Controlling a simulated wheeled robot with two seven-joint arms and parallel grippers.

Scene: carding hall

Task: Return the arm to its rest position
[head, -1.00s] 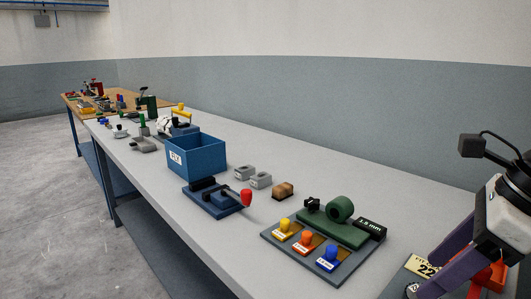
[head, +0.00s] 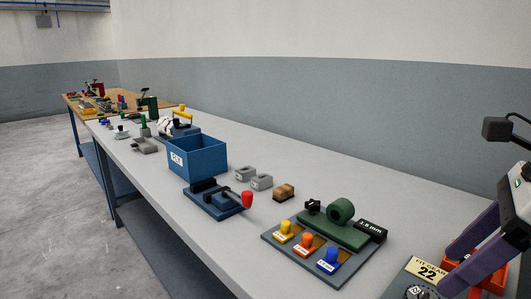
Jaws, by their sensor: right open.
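My right gripper (head: 446,272) comes in at the lower right with two purple fingers spread apart and a pale wrist with a small dark camera block above. It is open, with nothing seen between the fingers. It is in front of a dark panel with a yellow label marked 22 (head: 428,269) and a red-orange part (head: 462,246), which it partly hides. I cannot tell whether the fingers touch them. My left gripper is not in view.
A grey long table holds a blue bin (head: 205,157), a blue lever fixture (head: 212,204) with a red knob, a brown-topped block (head: 284,191), and a green gauge fixture (head: 334,229) behind yellow, orange and blue knobs. Bare tabletop lies behind them towards the wall.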

